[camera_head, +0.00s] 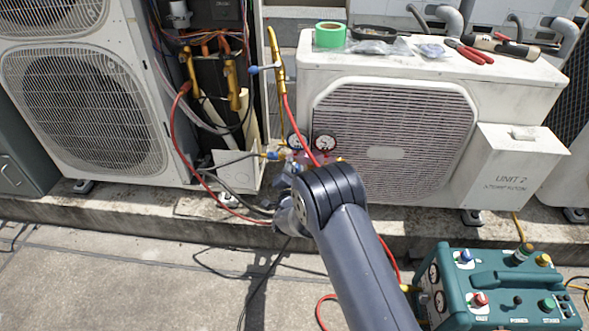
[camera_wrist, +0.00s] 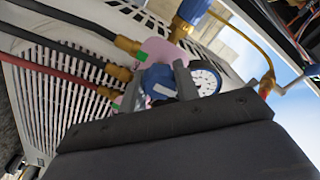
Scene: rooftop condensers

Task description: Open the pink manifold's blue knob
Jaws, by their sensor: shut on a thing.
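The pink manifold (camera_wrist: 158,48) shows in the wrist view with brass fittings and a round gauge (camera_wrist: 208,80). In the head view the manifold (camera_head: 303,157) hangs in front of the right condenser, under two gauges (camera_head: 325,143), partly hidden by my arm. The blue knob (camera_wrist: 158,75) is on the manifold's near side in the wrist view. My gripper (camera_wrist: 160,84) is shut on it, one finger on each side. The knob's lower part is hidden by the gripper, and its turn angle cannot be told. The knob is not clear in the head view.
Black and red hoses (camera_wrist: 65,70) run from the manifold at left. The condenser (camera_head: 390,140) stands close behind it. Tools (camera_head: 470,52) lie on its top. A teal machine (camera_head: 500,290) stands lower right. Hoses cross the floor; the lower left floor is mostly clear.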

